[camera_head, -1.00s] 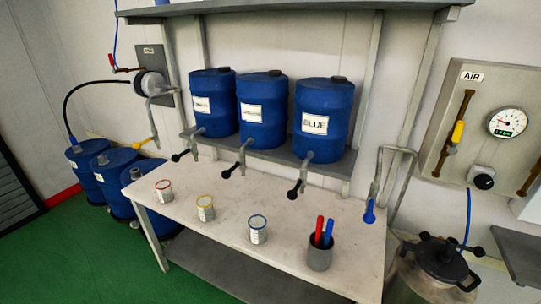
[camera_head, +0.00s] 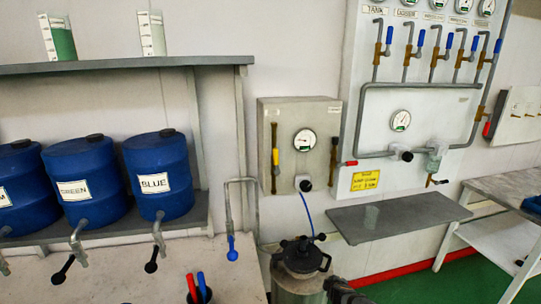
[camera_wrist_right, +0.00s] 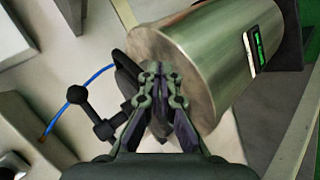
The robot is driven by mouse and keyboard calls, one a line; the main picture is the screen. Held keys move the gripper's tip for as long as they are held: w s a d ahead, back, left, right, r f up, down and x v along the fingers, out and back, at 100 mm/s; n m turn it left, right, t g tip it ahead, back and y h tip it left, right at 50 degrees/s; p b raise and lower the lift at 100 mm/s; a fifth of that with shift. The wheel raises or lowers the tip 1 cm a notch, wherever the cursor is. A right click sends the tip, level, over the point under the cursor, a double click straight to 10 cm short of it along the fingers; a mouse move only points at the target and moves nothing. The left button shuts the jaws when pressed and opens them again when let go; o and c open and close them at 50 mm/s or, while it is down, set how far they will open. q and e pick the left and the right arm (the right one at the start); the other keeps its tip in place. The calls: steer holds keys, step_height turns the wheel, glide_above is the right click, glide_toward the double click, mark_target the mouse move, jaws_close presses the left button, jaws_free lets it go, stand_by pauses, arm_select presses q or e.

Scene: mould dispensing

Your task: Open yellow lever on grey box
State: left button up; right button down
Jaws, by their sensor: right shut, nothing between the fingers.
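The grey box (camera_head: 320,112) hangs on the wall near the middle of the head view, with a round gauge and a black knob on its front. The yellow lever (camera_head: 275,157) sits upright on a brass vertical pipe at the box's left side. My right gripper (camera_wrist_right: 160,72) is shut and empty in the right wrist view, in front of the metal pot. It also shows at the bottom of the head view (camera_head: 343,288), beside the pot, well below and to the right of the lever. My left gripper is not in view.
The metal pot (camera_head: 298,283) with a black lid stands below the box, joined to it by a blue hose (camera_head: 307,215). A grey shelf (camera_head: 395,214) juts out at right. A bent pipe with a blue lever (camera_head: 232,250) stands at left, by the blue drums (camera_head: 160,180).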

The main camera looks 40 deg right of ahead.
steer(key=w+d+r+n+t+h+p, duration=0.1)
steer(key=w+r, duration=0.2)
steer(key=r, duration=0.4)
steer(key=w+r+n+t, duration=0.1)
steer(key=w+r, duration=0.3)
steer(key=r, duration=0.2)
steer(key=n+t+y+p, duration=0.2)
steer(key=n+t+p, duration=0.2)
steer(key=n+t, duration=0.4)
glide_toward(276, 161)
steer(key=w+a+r, duration=0.1)
steer(key=w+a, duration=0.2)
steer(key=a, duration=0.3)
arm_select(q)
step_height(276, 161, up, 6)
arm_select(e)
steer(key=w+d, duration=0.6)
steer(key=d, duration=0.1)
steer(key=shift+d, duration=0.25)
